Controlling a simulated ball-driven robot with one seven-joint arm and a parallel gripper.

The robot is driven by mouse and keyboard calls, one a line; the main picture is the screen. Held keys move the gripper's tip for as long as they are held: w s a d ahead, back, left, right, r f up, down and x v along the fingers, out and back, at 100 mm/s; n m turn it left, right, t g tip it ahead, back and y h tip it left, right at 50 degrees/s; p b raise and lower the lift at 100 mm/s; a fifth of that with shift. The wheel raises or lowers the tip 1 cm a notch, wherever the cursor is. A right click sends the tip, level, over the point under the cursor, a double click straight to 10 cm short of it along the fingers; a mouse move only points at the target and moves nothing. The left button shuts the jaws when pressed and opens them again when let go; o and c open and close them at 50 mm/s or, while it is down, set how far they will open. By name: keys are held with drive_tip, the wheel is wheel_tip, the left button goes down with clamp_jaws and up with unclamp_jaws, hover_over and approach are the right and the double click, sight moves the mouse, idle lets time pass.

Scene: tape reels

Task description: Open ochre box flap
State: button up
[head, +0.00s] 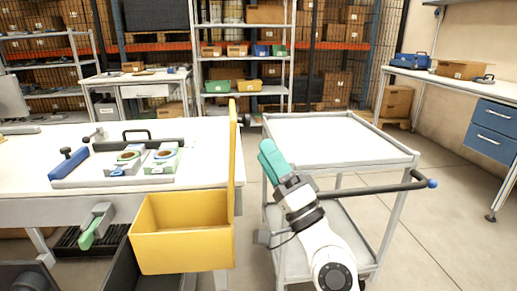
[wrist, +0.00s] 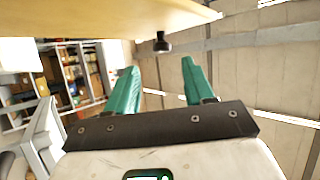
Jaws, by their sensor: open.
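The ochre box (head: 180,250) is at the front edge of the left table, and the inside of its near part shows. Its flap (head: 232,150) stands upright along the box's right side, seen nearly edge-on. A dark knob (head: 246,119) sticks out from the flap's right face near its top. My gripper (head: 267,150) is to the right of the flap, apart from it, in front of the cart. In the wrist view the green fingers (wrist: 160,66) are spread and empty. The flap (wrist: 100,18) spans the top there, and the knob (wrist: 161,42) appears between and beyond the fingertips.
A white-topped cart (head: 335,140) with a dark handle (head: 375,190) stands behind and around my arm. A tray (head: 85,178) with tape reels lies on the left table (head: 205,140). Shelves and a blue drawer unit (head: 493,130) are farther off. Floor is clear at the right.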

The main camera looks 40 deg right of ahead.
drive_tip(key=shift+b+v, duration=0.8)
drive_tip(key=shift+v, duration=1.45)
